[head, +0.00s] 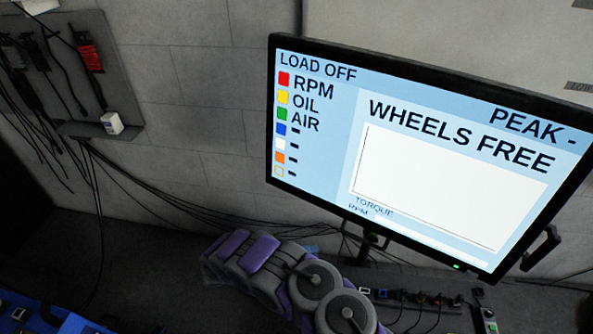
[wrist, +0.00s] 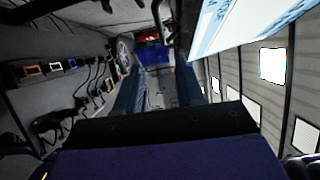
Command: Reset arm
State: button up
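My arm shows at the bottom middle of the head view, grey with purple pads and round joints. It lies below and left of the monitor (head: 420,150). Its far end, at the left, is dark, and I cannot make out separate fingers there. In the wrist view a broad black and dark purple part of my gripper (wrist: 160,130) fills the lower middle.
Cables hang from a wall panel (head: 75,60) at the upper left. A row of plugs and sockets (head: 420,300) runs below the monitor; coloured sockets (wrist: 50,68) show at left in the wrist view. A blue thing (head: 40,315) is at the lower left.

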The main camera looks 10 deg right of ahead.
jog(key=s+d+r+m+g+y, duration=0.2)
jog(key=d+r+m+g, duration=0.2)
jog(key=d+r+m, duration=0.45)
jog(key=s+d+r+m+g+y, duration=0.1)
jog(key=s+d+r+m+g, duration=0.2)
jog(key=r+m, duration=0.55)
jog(key=s+d+r+m+g+y, duration=0.25)
jog(key=s+r+m+y, duration=0.35)
jog(key=s+r, duration=0.4)
jog(key=s+a+r+m+t+y, duration=0.1)
jog(key=s+a+m+t+y, duration=0.1)
jog(key=s+a+m+y, duration=0.2)
jog(key=s+a+r+m+t+y, duration=0.2)
jog(key=s+a+m+y, duration=0.3)
jog(key=s+m, duration=0.5)
jog(key=s+a+t, duration=0.1)
jog(key=s, duration=0.4)
jog(key=shift+r, duration=0.2)
jog(key=shift+d+t, duration=0.1)
jog(key=shift+t, duration=0.15)
